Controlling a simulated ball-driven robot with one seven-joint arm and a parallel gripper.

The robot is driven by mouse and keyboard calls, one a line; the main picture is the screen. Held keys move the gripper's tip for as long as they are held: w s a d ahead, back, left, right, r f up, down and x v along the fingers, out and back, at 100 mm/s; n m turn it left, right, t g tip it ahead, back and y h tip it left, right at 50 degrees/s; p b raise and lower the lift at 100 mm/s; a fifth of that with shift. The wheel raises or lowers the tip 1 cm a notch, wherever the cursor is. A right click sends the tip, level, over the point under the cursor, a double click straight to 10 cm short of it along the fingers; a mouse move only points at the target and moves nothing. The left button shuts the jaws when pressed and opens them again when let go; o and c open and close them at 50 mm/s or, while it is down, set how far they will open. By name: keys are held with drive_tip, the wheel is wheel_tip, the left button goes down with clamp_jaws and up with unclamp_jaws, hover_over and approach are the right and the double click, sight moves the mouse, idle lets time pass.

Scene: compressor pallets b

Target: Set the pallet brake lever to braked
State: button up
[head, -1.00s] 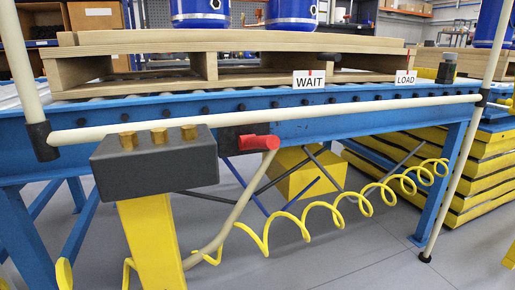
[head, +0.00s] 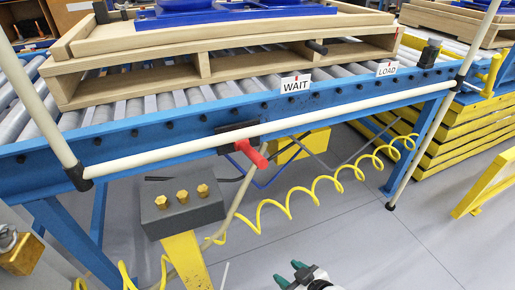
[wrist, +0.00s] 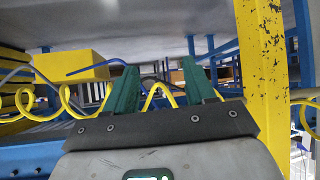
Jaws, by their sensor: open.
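A red-handled lever (head: 252,153) sticks out from a black plate (head: 237,133) on the blue side beam of the roller conveyor, just below the cream rail. I take it for the brake lever; no braked mark is readable. A cream rod (head: 232,205) runs down below it; I cannot tell whether it joins the lever. My gripper (head: 290,274) is at the bottom edge of the head view, well below and apart from the lever. In the wrist view, my gripper (wrist: 160,85) has its green fingers spread with nothing between them; the lever is not identifiable there.
A wooden pallet (head: 230,66) lies on the rollers behind WAIT (head: 296,84) and LOAD (head: 387,69) signs. A grey box with brass buttons (head: 182,205) on a yellow post and a coiled yellow hose (head: 330,180) flank the space below the lever. The cream rail (head: 340,115) crosses in front.

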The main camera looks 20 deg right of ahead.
drive_tip(key=w+a+r+t+p, duration=0.1)
drive_tip(key=w+r+t+p, duration=0.3)
drive_tip(key=r+p, duration=0.7)
drive_tip(key=t+h+p, duration=0.1)
drive_tip(key=t+p, duration=0.3)
drive_tip(key=p, duration=0.4)
approach(251, 149)
drive_tip(key=w, duration=0.5)
drive_tip(key=shift+w+a+r, duration=0.2)
drive_tip(key=shift+a+r, duration=0.05)
drive_tip(key=shift+a, duration=0.05)
clamp_jaws()
